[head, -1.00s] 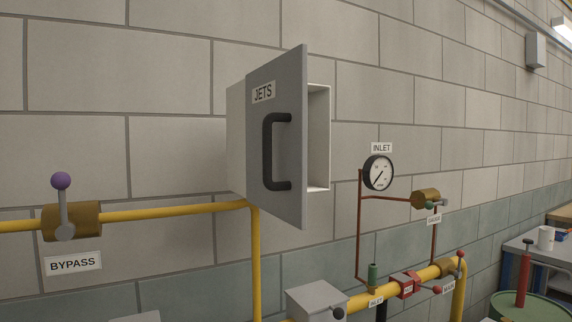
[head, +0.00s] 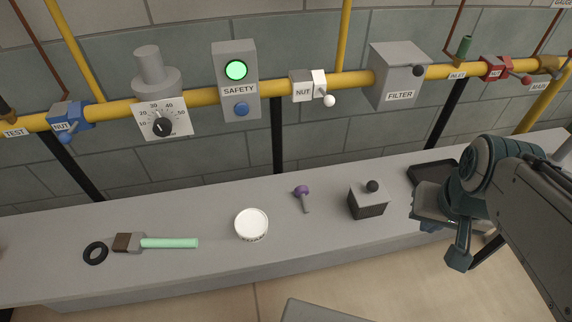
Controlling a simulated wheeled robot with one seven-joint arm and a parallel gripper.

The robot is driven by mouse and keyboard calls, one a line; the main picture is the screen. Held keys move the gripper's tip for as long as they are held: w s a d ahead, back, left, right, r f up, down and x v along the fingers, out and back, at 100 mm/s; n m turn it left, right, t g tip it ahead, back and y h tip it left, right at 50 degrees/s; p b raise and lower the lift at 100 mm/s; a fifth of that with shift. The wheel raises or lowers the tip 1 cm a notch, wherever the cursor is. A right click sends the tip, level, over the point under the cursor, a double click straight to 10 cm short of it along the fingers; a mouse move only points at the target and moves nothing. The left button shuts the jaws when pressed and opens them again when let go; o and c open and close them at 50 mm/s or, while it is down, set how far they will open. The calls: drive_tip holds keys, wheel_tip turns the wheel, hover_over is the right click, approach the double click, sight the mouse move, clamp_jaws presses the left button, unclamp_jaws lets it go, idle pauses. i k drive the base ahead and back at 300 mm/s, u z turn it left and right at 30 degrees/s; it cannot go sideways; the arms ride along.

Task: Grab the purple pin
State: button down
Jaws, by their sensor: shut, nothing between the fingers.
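The purple pin (head: 302,192) lies on the grey bench, with its purple head toward the wall and its short grey shaft pointing toward the front. Nothing covers it in the head view. My gripper (head: 440,240) is at the right of the head view, over the right part of the bench. It is shut and empty, well to the right of the pin and apart from it. Its fingertips are hard to make out at this angle.
A grey block with a dark knob (head: 368,200) stands between pin and gripper. A dark tray (head: 432,172) is behind my gripper. Yellow pipework (head: 275,88) runs above the bench.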

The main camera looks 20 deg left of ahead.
sight(301, 191)
drive_tip(key=u, duration=0.75)
drive_tip(key=k, duration=0.25)
drive_tip(key=u, duration=0.4)
drive_tip(key=i, duration=0.3)
drive_tip(key=u, duration=2.75)
drive_tip(key=k, duration=0.8)
drive_tip(key=z, duration=1.3)
drive_tip(key=i, duration=0.45)
